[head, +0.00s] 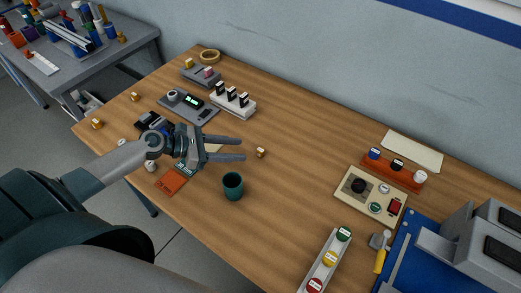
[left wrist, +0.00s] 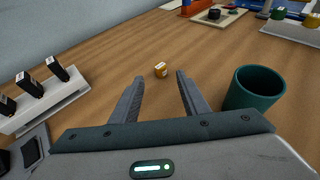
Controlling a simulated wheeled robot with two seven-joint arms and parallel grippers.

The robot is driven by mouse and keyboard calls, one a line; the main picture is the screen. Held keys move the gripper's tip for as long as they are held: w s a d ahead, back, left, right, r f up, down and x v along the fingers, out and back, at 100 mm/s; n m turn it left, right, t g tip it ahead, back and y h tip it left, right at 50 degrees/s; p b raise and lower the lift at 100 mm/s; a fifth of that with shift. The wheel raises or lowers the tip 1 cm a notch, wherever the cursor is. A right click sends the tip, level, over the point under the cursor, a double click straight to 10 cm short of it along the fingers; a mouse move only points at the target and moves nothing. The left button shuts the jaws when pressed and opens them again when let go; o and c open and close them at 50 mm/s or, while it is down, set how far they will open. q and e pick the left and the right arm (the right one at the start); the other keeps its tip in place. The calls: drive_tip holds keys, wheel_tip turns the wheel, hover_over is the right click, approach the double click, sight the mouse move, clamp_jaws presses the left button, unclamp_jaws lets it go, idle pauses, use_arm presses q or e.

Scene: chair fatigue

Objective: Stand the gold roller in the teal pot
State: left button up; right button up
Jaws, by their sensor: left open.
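A small gold roller (head: 261,152) with a pale label lies on the wooden table, just beyond my left fingertips. In the left wrist view the gold roller (left wrist: 160,69) sits ahead of the gap between the fingers, not touching them. My left gripper (head: 242,149) is open and empty, low over the table; its fingers (left wrist: 160,78) show apart in the wrist view. The teal pot (head: 233,186) stands upright and open-topped, nearer than the roller; it is right of the fingers in the wrist view (left wrist: 253,90). My right gripper is not in view.
A white rack (head: 232,104) with black-topped pieces stands behind the left gripper. Several other small gold pieces (head: 135,97) lie at the far left. A white tray (head: 325,262) with coloured caps and a beige control panel (head: 371,197) are at right.

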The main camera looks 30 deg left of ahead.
sight(260, 150)
use_arm(q)
drive_tip(key=x, duration=0.3)
drive_tip(key=shift+w+d+r+p, duration=0.1)
drive_tip(key=shift+w+d+p, duration=0.05)
drive_tip(key=shift+p, duration=0.2)
drive_tip(key=shift+w+d+f, duration=0.15)
drive_tip(key=shift+f, duration=0.05)
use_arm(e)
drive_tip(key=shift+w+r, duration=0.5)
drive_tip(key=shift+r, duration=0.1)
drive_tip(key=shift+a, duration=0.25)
use_arm(q)
drive_tip(key=shift+d, duration=0.1)
drive_tip(key=shift+w+d+p, duration=0.45)
drive_tip(key=shift+p, duration=0.05)
drive_tip(key=p+x, duration=0.1)
drive_tip(key=x, duration=0.2)
drive_tip(key=shift+d, duration=0.1)
drive_tip(key=shift+w+d+f, duration=0.25)
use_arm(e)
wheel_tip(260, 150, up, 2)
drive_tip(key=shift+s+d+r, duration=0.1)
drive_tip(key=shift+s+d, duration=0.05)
